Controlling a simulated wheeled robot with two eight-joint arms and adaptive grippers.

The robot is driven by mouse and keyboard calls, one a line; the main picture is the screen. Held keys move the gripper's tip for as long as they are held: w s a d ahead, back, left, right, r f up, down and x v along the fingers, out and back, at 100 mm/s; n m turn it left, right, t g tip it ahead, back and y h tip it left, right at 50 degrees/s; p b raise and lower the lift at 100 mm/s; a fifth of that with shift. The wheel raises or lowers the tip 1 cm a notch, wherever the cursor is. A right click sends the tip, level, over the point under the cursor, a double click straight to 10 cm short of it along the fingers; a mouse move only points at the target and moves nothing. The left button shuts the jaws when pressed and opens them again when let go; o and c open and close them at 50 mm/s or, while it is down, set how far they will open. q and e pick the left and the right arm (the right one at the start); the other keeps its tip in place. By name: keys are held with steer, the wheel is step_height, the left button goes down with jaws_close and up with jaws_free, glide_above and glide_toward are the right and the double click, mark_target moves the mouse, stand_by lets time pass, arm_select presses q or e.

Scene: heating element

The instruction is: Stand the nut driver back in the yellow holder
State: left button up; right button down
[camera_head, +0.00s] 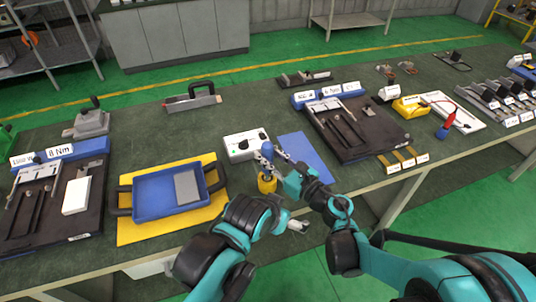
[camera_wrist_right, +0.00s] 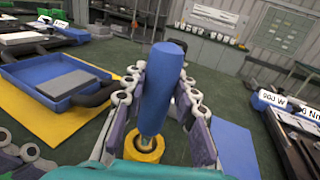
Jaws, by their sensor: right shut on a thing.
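The nut driver has a blue handle (camera_head: 267,149) and stands roughly upright in my right gripper (camera_head: 273,153). The right wrist view shows the blue handle (camera_wrist_right: 160,88) between the two fingers of the right gripper (camera_wrist_right: 165,85), which is shut on it. The yellow holder (camera_head: 267,184) stands on the table directly below. In the wrist view, the metal shaft meets the yellow ring of the holder (camera_wrist_right: 145,150); how deep it sits is hidden. My left gripper (camera_head: 297,226) is low, near the table's front edge, and its jaws are too small to judge.
A blue tray (camera_head: 147,207) on a yellow mat (camera_head: 130,232) lies left of the holder. A white box (camera_head: 243,146) is behind it, and a flat blue mat (camera_head: 303,153) is to its right. A dark tool board (camera_head: 372,128) lies further right.

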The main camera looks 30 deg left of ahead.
steer(key=shift+f+b, duration=0.45)
steer(key=shift+f, duration=0.9)
steer(key=c, duration=1.1)
jaws_free()
steer(key=shift+c, duration=0.2)
steer(key=shift+d, duration=0.1)
steer(key=v, duration=1.1)
steer(key=shift+d, duration=0.35)
steer(key=shift+s, duration=0.1)
